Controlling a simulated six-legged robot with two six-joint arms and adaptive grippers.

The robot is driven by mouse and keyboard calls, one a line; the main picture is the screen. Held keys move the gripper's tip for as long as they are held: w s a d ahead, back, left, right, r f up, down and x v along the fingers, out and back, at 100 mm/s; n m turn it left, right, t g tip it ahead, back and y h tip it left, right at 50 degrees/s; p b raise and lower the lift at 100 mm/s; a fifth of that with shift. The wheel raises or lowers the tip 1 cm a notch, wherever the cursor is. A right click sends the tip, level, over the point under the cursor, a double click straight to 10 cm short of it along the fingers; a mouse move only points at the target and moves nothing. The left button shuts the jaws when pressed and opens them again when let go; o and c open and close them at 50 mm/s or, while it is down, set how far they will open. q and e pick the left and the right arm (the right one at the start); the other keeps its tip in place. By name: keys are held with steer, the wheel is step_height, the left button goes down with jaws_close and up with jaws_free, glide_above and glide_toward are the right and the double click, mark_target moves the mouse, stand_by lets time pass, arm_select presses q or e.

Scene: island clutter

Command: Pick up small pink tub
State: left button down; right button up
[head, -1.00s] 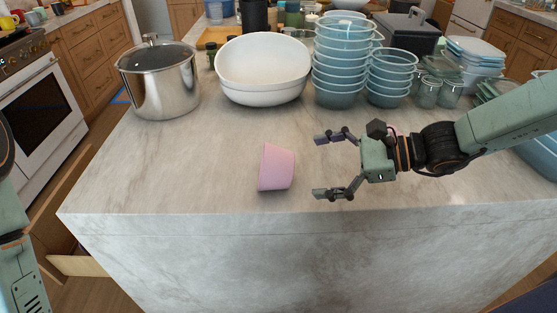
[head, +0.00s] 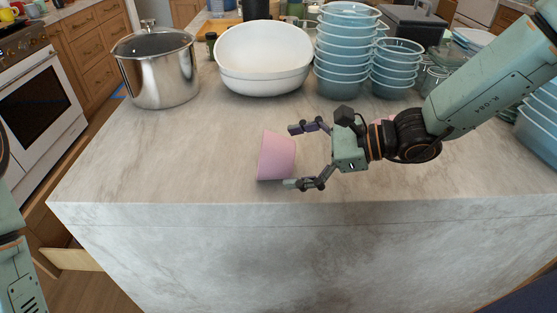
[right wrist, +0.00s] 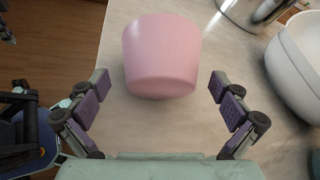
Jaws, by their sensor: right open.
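The small pink tub (head: 275,157) lies tipped on its side on the island top near the front edge in the head view. My right gripper (head: 292,156) is open just to the right of the tub, its two fingertips level with the tub's right side. In the right wrist view the pink tub (right wrist: 162,55) is ahead of the open fingers (right wrist: 160,90) and centred between them, with a gap on both sides. Only a part of my left arm shows at the left edge of the head view; its gripper is out of view.
Behind the tub are a steel pot (head: 160,75), a white bowl (head: 262,60) and stacked blue bowls (head: 342,60). More containers stand to the right, near my right arm. The counter left of the tub is clear.

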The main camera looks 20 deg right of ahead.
steer(key=shift+b+x, duration=0.35)
steer(key=shift+x, duration=1.15)
steer(key=shift+d, duration=0.1)
steer(key=shift+w, duration=0.1)
steer(key=c, duration=1)
